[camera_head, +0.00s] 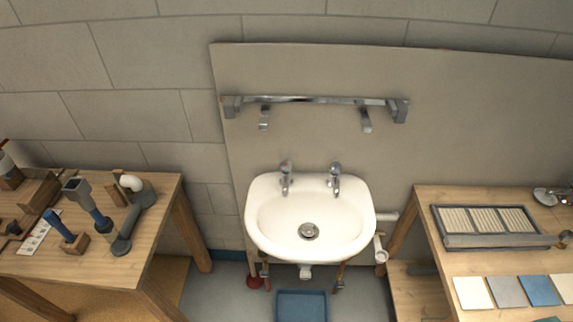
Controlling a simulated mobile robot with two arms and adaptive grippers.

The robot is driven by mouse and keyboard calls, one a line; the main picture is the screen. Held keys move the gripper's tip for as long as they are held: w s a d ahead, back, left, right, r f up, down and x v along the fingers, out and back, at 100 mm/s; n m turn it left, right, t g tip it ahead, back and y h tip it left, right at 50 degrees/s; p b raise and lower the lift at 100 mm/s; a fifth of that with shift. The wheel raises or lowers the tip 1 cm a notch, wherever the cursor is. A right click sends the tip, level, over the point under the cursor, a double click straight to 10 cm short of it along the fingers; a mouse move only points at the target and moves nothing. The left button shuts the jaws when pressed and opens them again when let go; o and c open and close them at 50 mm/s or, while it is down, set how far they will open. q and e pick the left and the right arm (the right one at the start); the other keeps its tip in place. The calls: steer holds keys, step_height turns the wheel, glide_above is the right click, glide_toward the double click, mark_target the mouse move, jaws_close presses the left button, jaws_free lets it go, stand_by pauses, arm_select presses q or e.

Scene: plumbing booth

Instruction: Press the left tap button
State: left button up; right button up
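A white wall-hung sink (268,236) is in the middle of the head view. Two chrome taps stand on its back rim. The left tap (286,180) has a button on top with a small reddish mark. The right tap (335,179) stands apart from it, and its top colour is too small to tell for sure. The drain (309,231) shows in the empty basin. Neither of my grippers is in view, and nothing touches the taps.
A wooden bench (158,238) with pipes and tools stands left. Another wooden bench (437,262) with a tray of tiles (447,241) and loose tiles stands right. A metal bar (318,100) is mounted above the sink. A blue bin (301,306) sits on the floor below. The space before the sink is clear.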

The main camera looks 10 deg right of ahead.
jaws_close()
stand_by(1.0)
